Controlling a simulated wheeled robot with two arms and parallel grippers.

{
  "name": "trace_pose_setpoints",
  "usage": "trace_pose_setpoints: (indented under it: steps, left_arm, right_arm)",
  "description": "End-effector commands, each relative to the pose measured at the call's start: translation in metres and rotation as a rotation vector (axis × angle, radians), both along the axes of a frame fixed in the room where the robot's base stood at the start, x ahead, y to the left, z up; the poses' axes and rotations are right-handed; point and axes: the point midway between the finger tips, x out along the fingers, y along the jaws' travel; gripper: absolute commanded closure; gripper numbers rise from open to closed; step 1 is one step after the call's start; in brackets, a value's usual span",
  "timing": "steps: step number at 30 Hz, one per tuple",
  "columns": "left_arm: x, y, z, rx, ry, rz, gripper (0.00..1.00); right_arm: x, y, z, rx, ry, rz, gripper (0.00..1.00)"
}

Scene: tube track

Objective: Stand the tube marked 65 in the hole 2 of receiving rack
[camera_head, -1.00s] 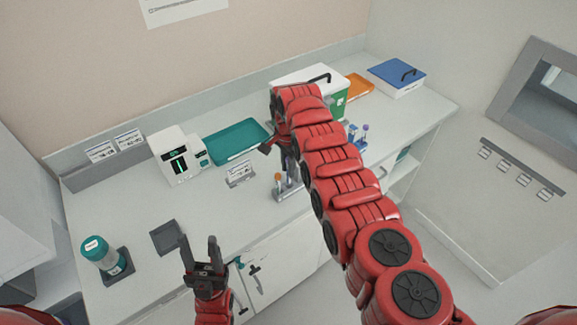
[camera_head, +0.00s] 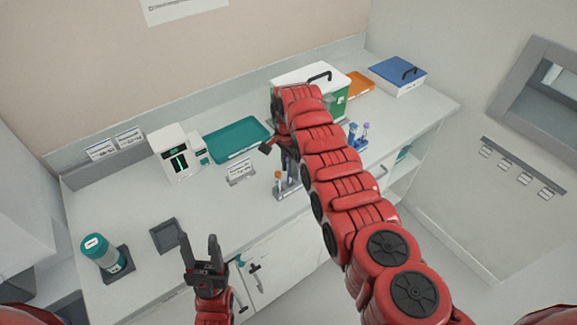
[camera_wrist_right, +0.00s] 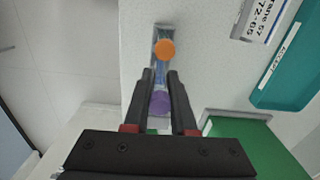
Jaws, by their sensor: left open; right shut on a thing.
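My right gripper (camera_wrist_right: 160,75) is shut on a purple-capped tube (camera_wrist_right: 160,103), seen from above between its fingers. The number on this tube cannot be read. Just beyond the fingertips, an orange-capped tube (camera_wrist_right: 164,50) stands in a narrow grey rack (camera_wrist_right: 161,31). In the head view the rack (camera_head: 290,191) is near the counter's front edge, with the orange cap (camera_head: 278,175) at its left end. My right arm hides most of the right gripper there. Whether the held tube is in a hole cannot be told. My left gripper (camera_head: 199,243) is open and empty near the front edge.
A label stand (camera_head: 241,172) and a teal tray (camera_head: 236,140) lie behind the rack. A blue holder with tubes (camera_head: 356,138) stands right of my arm, near a green-and-white box (camera_head: 340,97). A white device (camera_head: 178,153), a dark square tray (camera_head: 165,236) and a teal-capped bottle (camera_head: 100,252) are left.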

Motion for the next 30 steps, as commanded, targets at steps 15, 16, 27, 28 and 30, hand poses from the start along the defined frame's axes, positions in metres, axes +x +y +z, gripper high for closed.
trace_pose_setpoints:
  steps: [15,16,27,28,30]
  left_arm:
    - [0.000,0.000,-0.013,0.000,0.000,0.000,0.50]
    - [0.000,0.000,-0.013,0.000,0.000,0.000,0.50]
    - [0.000,0.000,-0.014,0.000,0.000,0.000,0.50]
    - [0.000,0.000,-0.015,0.000,0.000,0.000,0.50]
    - [0.000,0.000,-0.017,0.000,0.000,0.000,0.50]
  right_arm:
    - [0.000,0.000,-0.012,0.000,0.000,0.000,1.00]
    - [0.000,0.000,-0.012,0.000,0.000,0.000,1.00]
    - [0.000,0.000,-0.013,0.000,0.000,0.000,1.00]
    - [0.000,0.000,-0.014,0.000,0.000,0.000,1.00]
    - [0.000,0.000,-0.016,0.000,0.000,0.000,1.00]
